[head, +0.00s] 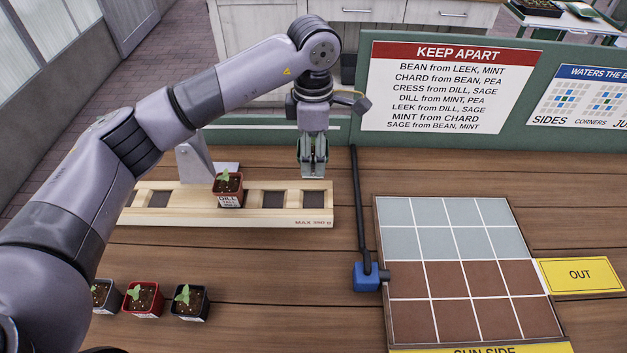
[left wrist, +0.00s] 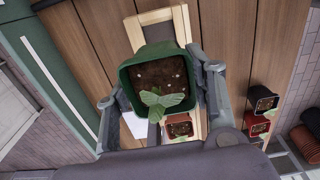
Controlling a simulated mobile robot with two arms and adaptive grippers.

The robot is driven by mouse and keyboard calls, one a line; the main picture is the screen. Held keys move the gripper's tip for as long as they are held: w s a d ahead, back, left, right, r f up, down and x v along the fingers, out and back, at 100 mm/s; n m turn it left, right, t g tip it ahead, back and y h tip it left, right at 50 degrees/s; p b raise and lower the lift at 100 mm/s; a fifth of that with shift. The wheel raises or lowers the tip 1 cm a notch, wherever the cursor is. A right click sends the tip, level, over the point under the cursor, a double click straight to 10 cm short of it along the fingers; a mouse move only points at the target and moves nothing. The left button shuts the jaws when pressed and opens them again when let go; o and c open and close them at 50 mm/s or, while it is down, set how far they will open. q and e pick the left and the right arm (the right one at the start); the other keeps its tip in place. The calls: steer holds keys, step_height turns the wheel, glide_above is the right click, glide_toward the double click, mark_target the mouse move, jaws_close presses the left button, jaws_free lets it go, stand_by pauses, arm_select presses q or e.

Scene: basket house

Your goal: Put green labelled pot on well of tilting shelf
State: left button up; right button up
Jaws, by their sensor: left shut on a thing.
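A green pot (left wrist: 155,57) with dark soil and a leafy seedling is between the fingers of my left gripper (left wrist: 160,92) in the left wrist view. In the head view my left gripper (head: 313,168) hangs shut above the back right end of the tilting shelf (head: 245,217); the pot is mostly hidden there. The shelf is a pale wooden bar with dark square wells. A red-brown pot labelled DILL (head: 228,188) stands on one well. The wells to its right (head: 272,199) and at the right end (head: 313,199) are bare. My right gripper is not in view.
Three small seedling pots (head: 145,300) stand at the front left of the table. A gridded tray (head: 455,262) lies at right, with a blue block (head: 367,277) and black rod beside it. A KEEP APART sign (head: 445,88) is on the green back panel.

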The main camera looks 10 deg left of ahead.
mark_target(314, 169)
arm_select(q)
step_height(314, 169, down, 5)
steer(key=shift+p, duration=0.45)
step_height(314, 169, down, 5)
steer(key=shift+r+p, duration=0.1)
steer(key=shift+p, duration=0.4)
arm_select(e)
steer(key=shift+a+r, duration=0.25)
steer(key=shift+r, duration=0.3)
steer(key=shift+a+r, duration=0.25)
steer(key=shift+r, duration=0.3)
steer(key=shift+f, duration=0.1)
arm_select(q)
steer(key=o, duration=0.8)
steer(key=shift+f, duration=0.2)
steer(key=o, duration=0.5)
steer(key=shift+c, duration=0.2)
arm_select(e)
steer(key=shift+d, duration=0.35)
